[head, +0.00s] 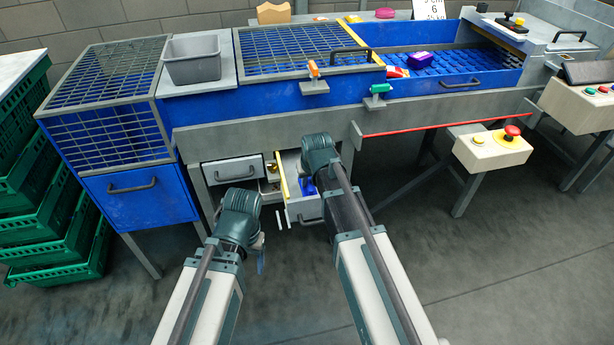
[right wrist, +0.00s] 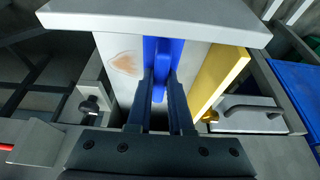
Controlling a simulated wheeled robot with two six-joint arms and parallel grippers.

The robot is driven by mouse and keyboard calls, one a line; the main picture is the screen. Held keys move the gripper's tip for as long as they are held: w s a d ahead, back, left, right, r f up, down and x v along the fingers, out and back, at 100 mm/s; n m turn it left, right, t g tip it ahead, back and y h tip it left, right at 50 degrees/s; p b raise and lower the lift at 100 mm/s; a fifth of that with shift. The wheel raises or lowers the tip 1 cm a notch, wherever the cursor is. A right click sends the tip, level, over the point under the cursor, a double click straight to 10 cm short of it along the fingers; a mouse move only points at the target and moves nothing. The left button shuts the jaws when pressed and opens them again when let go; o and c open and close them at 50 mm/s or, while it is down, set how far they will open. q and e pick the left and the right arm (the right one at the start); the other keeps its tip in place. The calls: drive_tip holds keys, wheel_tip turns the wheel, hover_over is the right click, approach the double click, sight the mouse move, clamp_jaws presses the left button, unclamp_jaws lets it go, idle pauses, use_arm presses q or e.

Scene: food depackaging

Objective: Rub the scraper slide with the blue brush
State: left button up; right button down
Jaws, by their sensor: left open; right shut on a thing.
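The blue brush (right wrist: 161,52) stands inside an open drawer in the right wrist view. My right gripper (right wrist: 160,84) is shut on it, one dark finger on each side. In the head view a blue part of the brush (head: 308,187) shows in the drawer; my right gripper's fingers are mostly hidden behind its wrist. My left gripper (head: 261,258) is low in front of the machine, left of the drawer, open and empty. I cannot tell for sure which part is the scraper slide.
The open drawer (head: 305,210) has a yellow strip (right wrist: 222,82) along one side and a brownish stain (right wrist: 125,63) inside. A closed drawer (head: 233,172) is beside it. Green crates (head: 55,235) stand left. A red rod (head: 450,122) runs along the machine. The front floor is clear.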

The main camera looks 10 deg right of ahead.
drive_tip(key=shift+s+r, duration=0.1)
drive_tip(key=shift+s, duration=0.1)
wheel_tip(320, 180, up, 6)
drive_tip(key=p, duration=0.6)
idle(0.3)
wheel_tip(320, 180, up, 3)
drive_tip(key=p, duration=0.3)
idle(0.3)
